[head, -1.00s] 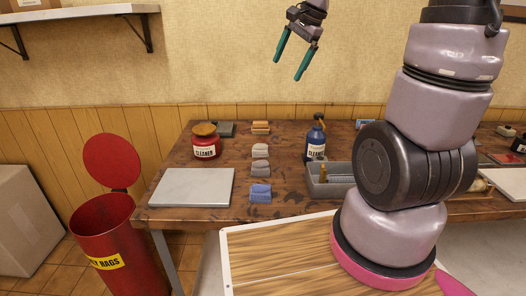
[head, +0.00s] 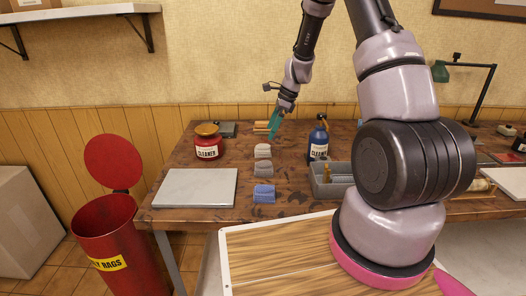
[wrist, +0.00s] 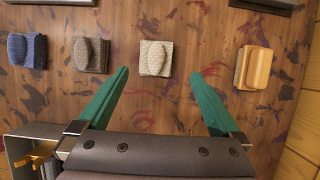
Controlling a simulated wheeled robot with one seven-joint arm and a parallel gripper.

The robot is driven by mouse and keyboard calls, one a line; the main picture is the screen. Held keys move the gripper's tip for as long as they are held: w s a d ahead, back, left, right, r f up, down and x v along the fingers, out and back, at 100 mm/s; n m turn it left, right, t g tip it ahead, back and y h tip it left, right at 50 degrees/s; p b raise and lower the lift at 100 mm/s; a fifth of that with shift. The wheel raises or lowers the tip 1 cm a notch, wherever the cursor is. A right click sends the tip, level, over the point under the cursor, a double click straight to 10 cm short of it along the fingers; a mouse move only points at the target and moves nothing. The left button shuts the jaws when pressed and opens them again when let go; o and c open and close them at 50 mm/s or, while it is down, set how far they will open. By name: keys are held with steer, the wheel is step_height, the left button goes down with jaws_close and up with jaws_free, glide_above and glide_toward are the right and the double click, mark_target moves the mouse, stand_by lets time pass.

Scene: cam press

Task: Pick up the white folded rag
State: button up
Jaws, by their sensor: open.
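The white folded rag (head: 263,151) lies on the wooden table, in a row of small items. It shows as a pale cream bundle in the wrist view (wrist: 157,58), at the top middle. My gripper (head: 271,125) is above the table near the rag and higher than it. In the wrist view my gripper (wrist: 160,74) has its two teal fingers wide apart, with nothing between them. The rag appears just past the fingertips, roughly centred between them, and untouched.
A grey-brown folded rag (head: 264,170) and a blue one (head: 263,193) lie nearer in the same row. A wood-coloured block (wrist: 258,68) lies at its other end. A red cleaner jar (head: 207,145), a blue bottle (head: 318,142) and a grey tray (head: 330,185) flank the row.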

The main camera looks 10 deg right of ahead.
mark_target(264, 144)
steer(key=x, duration=0.8)
steer(key=shift+s+a+f, duration=0.1)
steer(key=shift+s, duration=0.15)
steer(key=c, duration=1.3)
